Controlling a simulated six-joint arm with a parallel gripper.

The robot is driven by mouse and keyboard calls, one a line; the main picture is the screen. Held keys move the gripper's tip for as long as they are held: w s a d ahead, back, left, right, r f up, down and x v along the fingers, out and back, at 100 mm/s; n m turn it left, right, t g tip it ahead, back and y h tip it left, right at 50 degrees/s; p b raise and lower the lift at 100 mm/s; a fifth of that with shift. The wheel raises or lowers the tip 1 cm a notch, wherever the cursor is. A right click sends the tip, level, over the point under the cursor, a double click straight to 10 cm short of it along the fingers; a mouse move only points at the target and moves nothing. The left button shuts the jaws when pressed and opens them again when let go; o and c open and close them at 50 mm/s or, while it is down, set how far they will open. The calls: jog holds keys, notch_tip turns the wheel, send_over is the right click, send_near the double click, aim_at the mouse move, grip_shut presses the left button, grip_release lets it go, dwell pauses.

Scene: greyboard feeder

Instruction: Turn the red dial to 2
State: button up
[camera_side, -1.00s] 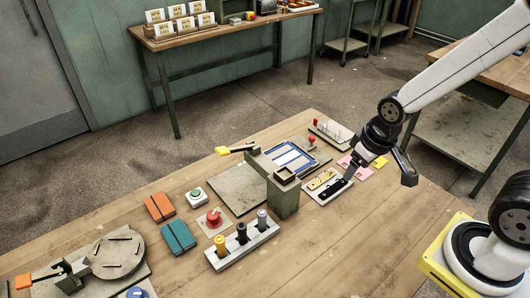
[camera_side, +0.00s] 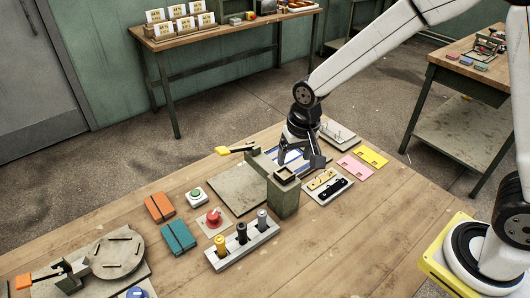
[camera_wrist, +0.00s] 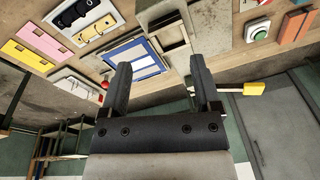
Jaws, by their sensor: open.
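The red dial (camera_side: 214,216) sits on a small light square plate on the table, left of the grey feeder block (camera_side: 284,195) and behind the rack of cylinders. Its number marks are too small to read. My gripper (camera_side: 302,160) hangs above the blue-and-white panel behind the feeder block, well to the right of and behind the dial, touching nothing that I can see. In the wrist view my gripper (camera_wrist: 161,85) has its two fingers wide apart with nothing between them. The red dial is not clearly visible in the wrist view.
A rack (camera_side: 241,247) with yellow, black and grey cylinders stands in front of the dial. A green button (camera_side: 196,195) and teal box (camera_side: 178,237) are close to it. A yellow-tipped lever (camera_side: 235,150) sticks out behind. The front right of the table is clear.

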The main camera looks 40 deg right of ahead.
jog(key=w+a+f+m, duration=0.3)
jog(key=w+a, duration=0.4)
jog(key=a, duration=0.2)
jog(key=m+g, duration=0.2)
jog(key=m, duration=0.1)
send_over(213, 214)
notch_tip(213, 214, down, 5)
jog(key=shift+a+f, duration=0.1)
jog(key=shift+a, duration=0.05)
jog(key=shift+f, duration=3.8)
grip_shut()
